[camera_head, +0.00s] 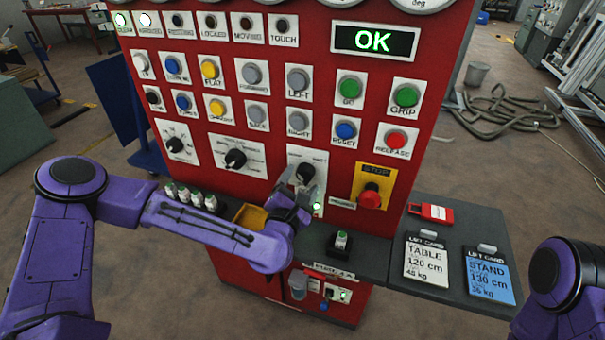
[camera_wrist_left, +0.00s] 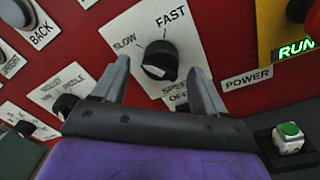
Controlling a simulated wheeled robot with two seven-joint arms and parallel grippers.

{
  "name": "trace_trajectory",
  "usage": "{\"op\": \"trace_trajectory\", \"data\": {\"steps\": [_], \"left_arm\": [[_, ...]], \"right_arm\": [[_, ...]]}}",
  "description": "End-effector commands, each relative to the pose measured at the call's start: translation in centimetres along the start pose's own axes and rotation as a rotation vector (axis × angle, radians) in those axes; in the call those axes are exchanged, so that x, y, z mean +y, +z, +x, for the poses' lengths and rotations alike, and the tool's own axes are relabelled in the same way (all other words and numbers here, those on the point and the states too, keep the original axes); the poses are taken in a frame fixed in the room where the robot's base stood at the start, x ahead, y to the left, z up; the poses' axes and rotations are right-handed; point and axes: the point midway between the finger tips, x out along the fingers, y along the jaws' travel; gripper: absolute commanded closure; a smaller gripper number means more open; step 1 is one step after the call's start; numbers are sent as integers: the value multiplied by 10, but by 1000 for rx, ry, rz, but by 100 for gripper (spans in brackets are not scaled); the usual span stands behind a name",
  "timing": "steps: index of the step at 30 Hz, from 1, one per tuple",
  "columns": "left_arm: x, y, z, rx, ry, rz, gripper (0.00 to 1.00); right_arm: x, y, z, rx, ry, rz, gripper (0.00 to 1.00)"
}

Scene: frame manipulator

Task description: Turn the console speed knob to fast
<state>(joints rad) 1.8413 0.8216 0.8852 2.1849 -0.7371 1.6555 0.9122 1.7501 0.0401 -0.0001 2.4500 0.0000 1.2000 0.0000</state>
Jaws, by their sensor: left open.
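My left gripper (camera_wrist_left: 160,68) is open, one finger on each side of the knob, with gaps visible between fingers and knob. In the head view the knob (camera_head: 305,173) is in the lower middle of the red console (camera_head: 270,110), just above my left gripper (camera_head: 310,196). My right gripper is out of view.
Two more dials (camera_head: 236,159) sit left of the speed knob. A red stop button (camera_head: 370,196) on a yellow plate stands to its right. The green screen (camera_head: 373,41) reads OK.

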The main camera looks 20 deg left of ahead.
Motion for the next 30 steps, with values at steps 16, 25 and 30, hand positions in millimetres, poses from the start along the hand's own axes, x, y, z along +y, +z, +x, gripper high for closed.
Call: {"op": "trace_trajectory", "data": {"steps": [16,25,30], "left_arm": [[-1,-1,18,0,-2,1,67],[-2,-1,18,0,-3,14,82],[-2,-2,18,-3,-1,68,82]], "right_arm": [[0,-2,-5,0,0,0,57],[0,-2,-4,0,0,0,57],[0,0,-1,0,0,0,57]]}}
